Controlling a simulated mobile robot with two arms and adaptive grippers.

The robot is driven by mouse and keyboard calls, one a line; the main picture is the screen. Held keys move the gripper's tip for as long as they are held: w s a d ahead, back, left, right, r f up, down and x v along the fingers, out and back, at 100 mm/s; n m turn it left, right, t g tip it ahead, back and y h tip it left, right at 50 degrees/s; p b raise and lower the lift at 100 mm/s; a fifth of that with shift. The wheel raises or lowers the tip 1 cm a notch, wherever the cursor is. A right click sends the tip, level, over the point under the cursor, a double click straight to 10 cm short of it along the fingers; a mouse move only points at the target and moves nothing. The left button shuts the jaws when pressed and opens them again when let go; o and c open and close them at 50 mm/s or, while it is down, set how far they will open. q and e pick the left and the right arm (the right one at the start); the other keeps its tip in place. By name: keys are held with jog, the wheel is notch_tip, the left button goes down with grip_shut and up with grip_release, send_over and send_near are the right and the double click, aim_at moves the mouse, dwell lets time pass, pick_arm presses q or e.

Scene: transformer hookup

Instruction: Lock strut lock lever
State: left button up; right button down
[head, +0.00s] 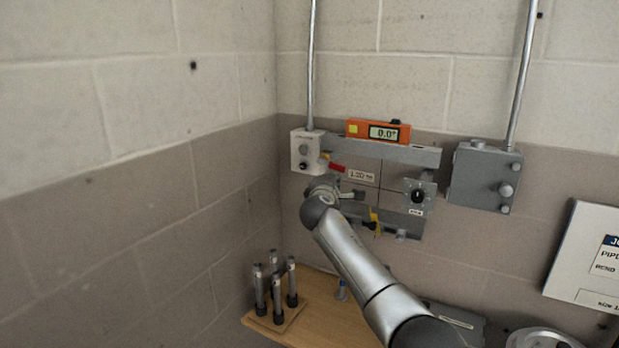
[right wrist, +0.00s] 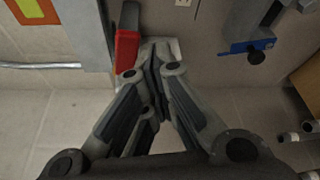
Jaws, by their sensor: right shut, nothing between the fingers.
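A red lever (head: 333,167) sits at the left end of the grey strut (head: 410,153) on the wall in the head view. In the right wrist view the red lever (right wrist: 127,42) lies just left of my fingertips; I cannot tell if they touch. My right gripper (head: 352,194) is below the strut, in front of the wall. In the right wrist view its fingers (right wrist: 155,48) are shut and empty. An orange level (head: 378,131) reading 0.0° rests on top of the strut. My left gripper is not in view.
A white box (head: 305,151) and a grey box (head: 483,177) with conduits flank the strut. A knob plate (head: 417,193) and a yellow piece (head: 374,220) are close to my gripper. Dark cylinders (head: 276,287) stand on a wooden board (head: 272,322) at lower left.

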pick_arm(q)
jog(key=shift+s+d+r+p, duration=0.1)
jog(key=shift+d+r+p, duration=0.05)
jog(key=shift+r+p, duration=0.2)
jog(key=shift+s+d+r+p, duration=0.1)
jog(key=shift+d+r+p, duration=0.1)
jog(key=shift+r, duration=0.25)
pick_arm(e)
jog(key=shift+s+d+r+n, duration=0.15)
jog(key=shift+d+r+n, duration=0.1)
jog(key=shift+r+n, duration=0.3)
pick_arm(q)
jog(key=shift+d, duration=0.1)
pick_arm(e)
jog(key=shift+f, duration=0.1)
jog(key=shift+g, duration=0.3)
